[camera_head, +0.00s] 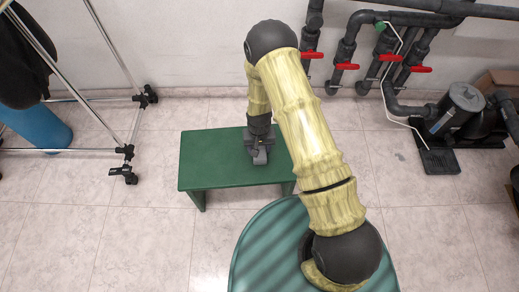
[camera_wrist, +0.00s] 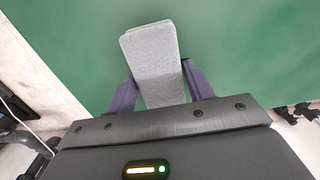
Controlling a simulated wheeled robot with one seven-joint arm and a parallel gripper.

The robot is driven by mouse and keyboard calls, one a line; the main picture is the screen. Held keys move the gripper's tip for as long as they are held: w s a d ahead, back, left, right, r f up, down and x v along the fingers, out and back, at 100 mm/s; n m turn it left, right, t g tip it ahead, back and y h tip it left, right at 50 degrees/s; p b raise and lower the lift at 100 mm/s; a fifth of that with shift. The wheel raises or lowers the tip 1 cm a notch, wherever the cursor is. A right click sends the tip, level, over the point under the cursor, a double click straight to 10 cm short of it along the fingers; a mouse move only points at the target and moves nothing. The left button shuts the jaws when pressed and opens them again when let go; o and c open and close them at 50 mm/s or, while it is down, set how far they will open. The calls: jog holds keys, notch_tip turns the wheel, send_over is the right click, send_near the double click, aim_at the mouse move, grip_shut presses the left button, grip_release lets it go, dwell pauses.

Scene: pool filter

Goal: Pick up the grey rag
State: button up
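The grey rag (camera_wrist: 152,62) is a folded, light grey block in the wrist view, over a green surface. My gripper (camera_wrist: 158,82) has one dark finger on each side of the rag, close against its edges. Whether the fingers press on it or only flank it cannot be told. In the head view the rag (camera_head: 260,158) shows as a small grey patch right below my gripper (camera_head: 259,146), at the green table (camera_head: 213,157). Whether the rag rests on the table or is slightly lifted is unclear.
A round, ribbed green lid-like surface (camera_head: 262,250) stands in front, under my arm. Pipes with red valve handles (camera_head: 343,66) and a pump (camera_head: 462,105) are at the back right. A wheeled metal rack (camera_head: 125,150) stands left. Tiled floor is free around the table.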

aim_at(259, 148)
jog(key=c, duration=0.5)
jog(key=shift+r, duration=0.1)
jog(key=shift+c, duration=0.2)
notch_tip(259, 148, up, 10)
jog(key=p, duration=0.3)
